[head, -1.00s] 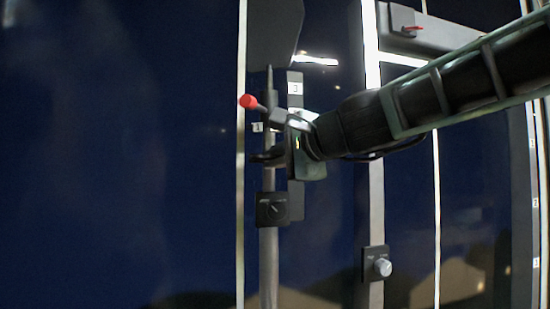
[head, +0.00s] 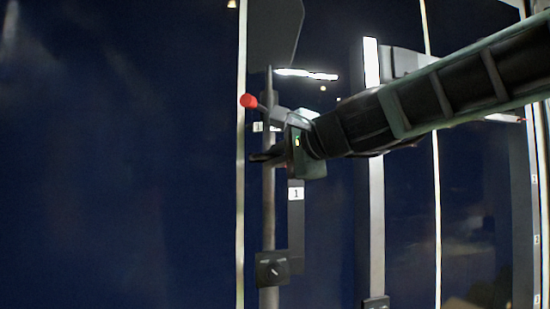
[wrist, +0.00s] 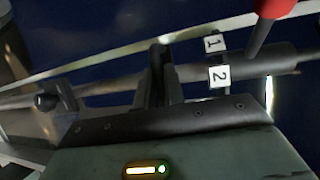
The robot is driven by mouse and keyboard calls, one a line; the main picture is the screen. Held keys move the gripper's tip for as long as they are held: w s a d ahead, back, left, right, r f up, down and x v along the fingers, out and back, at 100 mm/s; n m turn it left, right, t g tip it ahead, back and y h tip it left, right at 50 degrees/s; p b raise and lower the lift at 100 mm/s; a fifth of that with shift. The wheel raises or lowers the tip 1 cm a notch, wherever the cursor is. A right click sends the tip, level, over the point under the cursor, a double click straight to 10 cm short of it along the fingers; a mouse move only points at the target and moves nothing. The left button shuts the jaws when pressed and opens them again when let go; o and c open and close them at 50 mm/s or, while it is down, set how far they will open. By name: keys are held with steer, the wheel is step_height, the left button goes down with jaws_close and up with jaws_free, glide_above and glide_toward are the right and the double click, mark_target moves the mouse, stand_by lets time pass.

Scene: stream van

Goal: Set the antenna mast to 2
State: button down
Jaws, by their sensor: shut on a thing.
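The antenna mast (head: 269,215) is a grey upright pole with a pointed top. In the wrist view the pole (wrist: 285,58) runs across the picture. My gripper (head: 264,156) is shut on the mast below its tip; its dark fingers (wrist: 160,75) also show in the wrist view, and they hide the gripped part. A red-tipped lever (head: 249,101) sticks out just above the gripper. Tags marked 1 (wrist: 212,44) and 2 (wrist: 219,76) sit beside the pole in the wrist view.
A black box with a dial (head: 273,268) sits low at the mast. A pale upright post (head: 376,210) stands to the right, with another control (head: 376,303) at the bottom edge. A dark panel (head: 270,30) hangs above the mast tip. The left side is dark and empty.

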steer(key=c, duration=1.5)
jaws_free()
steer(key=shift+d, duration=0.1)
steer(key=b+v, duration=1.5)
steer(key=v, duration=0.2)
steer(key=shift+b, duration=0.35)
steer(key=shift+s, duration=0.15)
